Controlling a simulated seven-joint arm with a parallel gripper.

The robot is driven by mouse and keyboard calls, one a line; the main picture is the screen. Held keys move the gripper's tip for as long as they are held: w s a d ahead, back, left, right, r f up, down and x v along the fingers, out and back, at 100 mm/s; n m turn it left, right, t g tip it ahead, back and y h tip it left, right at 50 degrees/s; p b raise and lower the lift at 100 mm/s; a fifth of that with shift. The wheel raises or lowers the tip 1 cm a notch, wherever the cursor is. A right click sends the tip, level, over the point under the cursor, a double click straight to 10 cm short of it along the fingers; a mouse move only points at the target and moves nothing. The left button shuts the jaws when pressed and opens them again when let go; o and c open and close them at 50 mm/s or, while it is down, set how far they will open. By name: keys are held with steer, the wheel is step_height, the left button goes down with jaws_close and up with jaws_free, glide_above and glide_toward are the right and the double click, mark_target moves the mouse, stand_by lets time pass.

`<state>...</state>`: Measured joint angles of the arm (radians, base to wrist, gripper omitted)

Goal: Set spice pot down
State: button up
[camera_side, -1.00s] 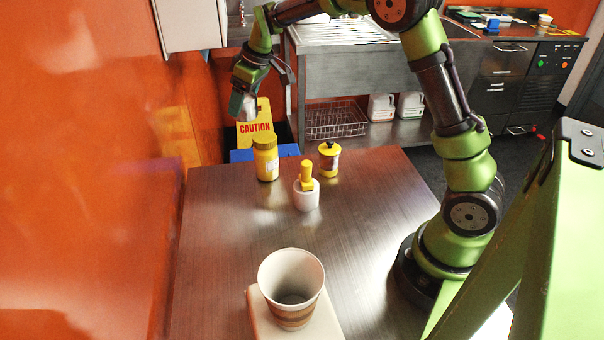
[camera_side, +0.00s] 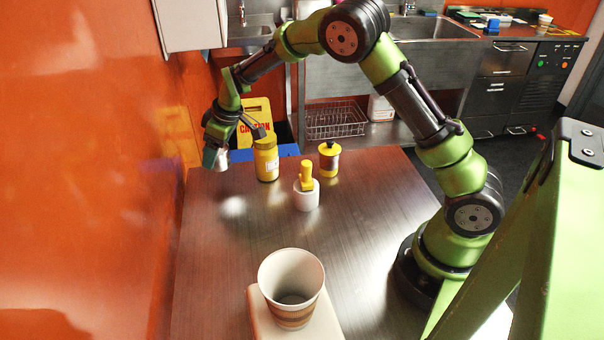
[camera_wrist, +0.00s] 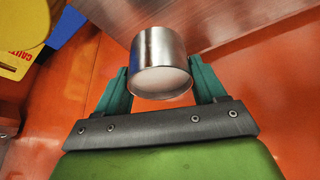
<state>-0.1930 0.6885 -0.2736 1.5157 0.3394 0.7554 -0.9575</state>
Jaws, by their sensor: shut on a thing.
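The spice pot (camera_wrist: 158,62) is a small shiny metal cylinder with a pale end facing the wrist camera. My gripper (camera_wrist: 160,82) is shut on it, with a green finger on each side. In the side view my gripper (camera_side: 216,160) is at the far left of the steel table (camera_side: 240,260), left of the yellow jar. The pot (camera_side: 221,160) shows there only as a small pale shape, partly hidden by the fingers. It appears to be above the table; the exact gap is hard to tell.
A yellow jar (camera_side: 266,160) stands close to the right of my gripper. A white bottle with a yellow top (camera_side: 307,195) and a yellow-lidded jar (camera_side: 330,160) stand further right. A large cup (camera_side: 291,285) sits at the front. The table's left front is clear; an orange wall (camera_side: 90,180) borders it.

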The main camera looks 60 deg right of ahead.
mark_target(219, 165)
steer(key=shift+f, duration=2.4)
steer(key=shift+f, duration=0.15)
steer(key=o, duration=1.1)
steer(key=shift+c, duration=0.2)
